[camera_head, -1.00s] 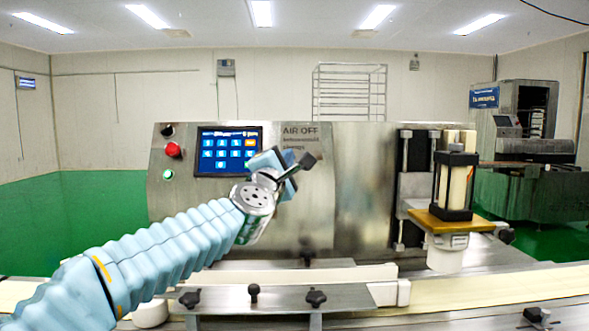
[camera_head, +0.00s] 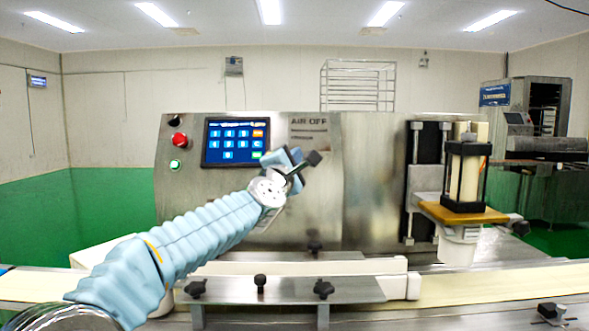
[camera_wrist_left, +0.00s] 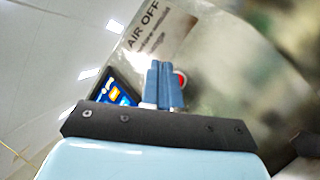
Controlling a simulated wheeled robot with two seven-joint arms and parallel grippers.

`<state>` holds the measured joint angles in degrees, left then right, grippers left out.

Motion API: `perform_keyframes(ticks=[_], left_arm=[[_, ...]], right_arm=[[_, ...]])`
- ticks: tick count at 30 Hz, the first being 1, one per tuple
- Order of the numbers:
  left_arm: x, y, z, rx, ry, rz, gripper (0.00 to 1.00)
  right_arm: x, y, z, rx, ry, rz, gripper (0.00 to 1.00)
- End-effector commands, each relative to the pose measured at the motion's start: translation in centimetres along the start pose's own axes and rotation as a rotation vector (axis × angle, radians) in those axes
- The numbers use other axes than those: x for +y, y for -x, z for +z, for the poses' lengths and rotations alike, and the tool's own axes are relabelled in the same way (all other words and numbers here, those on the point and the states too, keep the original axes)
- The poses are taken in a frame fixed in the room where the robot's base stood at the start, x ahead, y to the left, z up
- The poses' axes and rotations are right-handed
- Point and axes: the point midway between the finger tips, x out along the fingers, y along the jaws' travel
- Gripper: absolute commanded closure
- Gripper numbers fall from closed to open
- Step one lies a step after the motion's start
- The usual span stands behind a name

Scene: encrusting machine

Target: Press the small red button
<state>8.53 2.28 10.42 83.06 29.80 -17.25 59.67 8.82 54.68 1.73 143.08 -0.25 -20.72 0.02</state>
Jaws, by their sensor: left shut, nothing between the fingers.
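The steel machine's front panel (camera_head: 380,180) faces me. A small red button (camera_wrist_left: 181,79) with a pale rim shows in the left wrist view, below the "AIR OFF" label (camera_wrist_left: 150,28) and partly behind my fingers. In the head view I cannot make it out; my gripper covers panel near the label (camera_head: 309,122). My left gripper (camera_head: 296,156) is shut and empty, in front of the panel at the screen's lower right. Its blue fingers (camera_wrist_left: 163,84) are together in the wrist view, just left of the red button's centre; contact cannot be told. My right gripper is out of view.
A touchscreen (camera_head: 235,141) is left of my gripper. A larger red knob (camera_head: 179,139), black knob (camera_head: 174,121) and green button (camera_head: 174,164) sit at the panel's left. A conveyor with a metal plate (camera_head: 270,290) runs below.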

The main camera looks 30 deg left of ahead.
Motion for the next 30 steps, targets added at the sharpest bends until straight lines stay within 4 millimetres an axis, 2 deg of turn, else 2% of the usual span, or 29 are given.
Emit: perform_keyframes(ticks=[3, 9, 30], left_arm=[[-0.9, -0.9, -0.8, 0.001, 0.000, 0.001, 1.00], [-1.3, -1.7, -1.3, 0.001, -0.001, 0.001, 1.00], [-1.3, -1.9, -1.4, 0.000, -0.001, 0.001, 1.00]], right_arm=[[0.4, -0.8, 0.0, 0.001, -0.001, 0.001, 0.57], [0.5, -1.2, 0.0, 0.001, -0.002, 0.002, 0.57], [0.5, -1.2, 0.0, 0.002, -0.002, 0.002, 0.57]])
